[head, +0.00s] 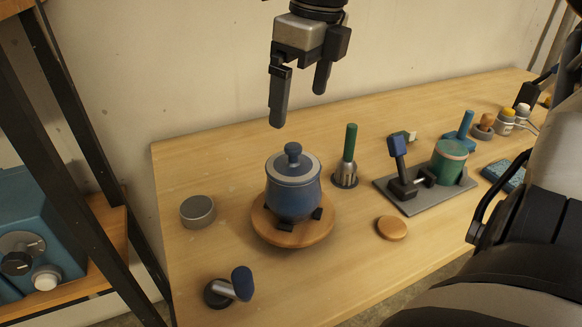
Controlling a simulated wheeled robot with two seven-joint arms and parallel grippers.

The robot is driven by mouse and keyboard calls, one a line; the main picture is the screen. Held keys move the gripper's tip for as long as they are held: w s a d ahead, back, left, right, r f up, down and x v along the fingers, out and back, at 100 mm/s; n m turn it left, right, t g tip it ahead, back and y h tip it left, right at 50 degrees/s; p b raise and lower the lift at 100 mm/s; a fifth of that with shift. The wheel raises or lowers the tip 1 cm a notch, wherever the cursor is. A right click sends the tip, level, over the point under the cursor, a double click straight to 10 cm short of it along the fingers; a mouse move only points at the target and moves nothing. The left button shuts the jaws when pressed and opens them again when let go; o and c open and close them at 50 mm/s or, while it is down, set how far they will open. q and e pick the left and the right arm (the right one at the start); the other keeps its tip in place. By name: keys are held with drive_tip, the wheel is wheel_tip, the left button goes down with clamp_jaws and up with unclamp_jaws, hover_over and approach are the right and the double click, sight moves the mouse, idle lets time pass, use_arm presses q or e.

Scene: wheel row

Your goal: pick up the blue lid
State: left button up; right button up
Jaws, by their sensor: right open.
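The blue lid (292,164) has a dark blue round knob and a pale rim band. It sits on a blue pot (293,199), which stands upright on a round wooden base (268,231) with dark blocks. My right gripper (298,107) hangs from the top of the head view, fingers pointing down. It is open and empty, above the lid's knob and apart from it. My left gripper is not in view.
A grey round tin (197,211) lies left of the pot. A green-handled tool (348,160) stands to its right. A toggle clamp (401,170) and a green cylinder (449,161) share a grey plate. A wooden disc (391,228) and a blue-ended metal piece (231,288) lie nearer.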

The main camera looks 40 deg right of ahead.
sight(294, 146)
drive_tip(key=f, duration=0.4)
drive_tip(key=w+f, duration=0.1)
drive_tip(key=f, duration=0.1)
drive_tip(key=shift+a+f, duration=0.1)
wheel_tip(294, 146, down, 5)
drive_tip(key=shift+w+a+f, duration=0.1)
drive_tip(key=shift+w, duration=0.05)
drive_tip(key=c, duration=0.9)
drive_tip(key=shift+c, duration=0.8)
drive_tip(key=shift+r, duration=0.25)
